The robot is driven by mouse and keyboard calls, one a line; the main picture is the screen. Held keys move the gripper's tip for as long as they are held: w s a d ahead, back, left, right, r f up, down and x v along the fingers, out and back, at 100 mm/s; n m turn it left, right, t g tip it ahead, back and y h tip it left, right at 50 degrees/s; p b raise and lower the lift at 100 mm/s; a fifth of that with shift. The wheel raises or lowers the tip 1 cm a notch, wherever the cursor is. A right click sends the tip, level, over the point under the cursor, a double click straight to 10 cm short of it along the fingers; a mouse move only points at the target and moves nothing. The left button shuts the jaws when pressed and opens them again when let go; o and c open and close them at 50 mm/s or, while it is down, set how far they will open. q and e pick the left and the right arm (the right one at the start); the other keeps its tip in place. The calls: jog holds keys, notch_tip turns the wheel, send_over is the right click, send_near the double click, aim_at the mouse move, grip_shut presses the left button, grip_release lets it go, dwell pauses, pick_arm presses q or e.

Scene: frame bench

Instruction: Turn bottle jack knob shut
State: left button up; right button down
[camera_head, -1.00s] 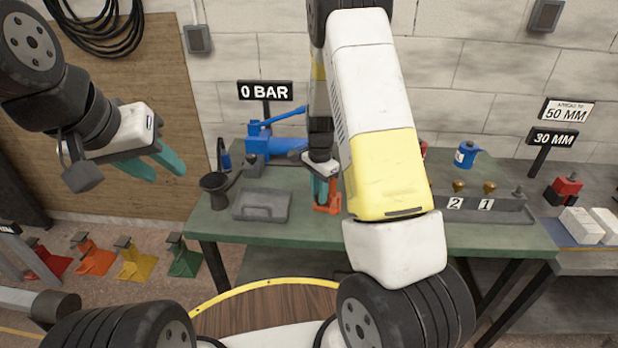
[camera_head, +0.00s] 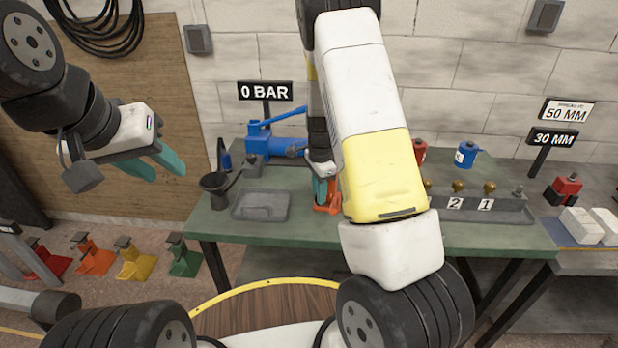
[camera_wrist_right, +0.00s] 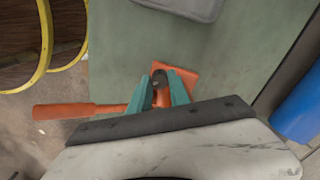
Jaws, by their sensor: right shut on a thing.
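The orange bottle jack (camera_head: 328,207) stands on the green bench, partly hidden by my right arm and gripper. In the right wrist view its orange base (camera_wrist_right: 185,73) and a long orange handle (camera_wrist_right: 75,111) pointing left show. My right gripper (camera_head: 323,184) points down at the jack. In the right wrist view the right gripper's teal fingers (camera_wrist_right: 161,90) are shut on a small dark part of the jack, likely the knob, which is mostly hidden between them. My left gripper (camera_head: 165,168) hangs open and empty to the left of the bench.
A blue pump (camera_head: 268,142) stands behind the jack under a "0 BAR" sign (camera_head: 265,91). A grey tray (camera_head: 261,205) and a dark cup (camera_head: 215,188) are to the left. A grey rack (camera_head: 470,211) with brass fittings stands to the right. Bare bench top lies in front.

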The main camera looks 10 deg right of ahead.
jog(key=c, duration=1.5)
grip_release()
jog(key=shift+r, duration=3.95)
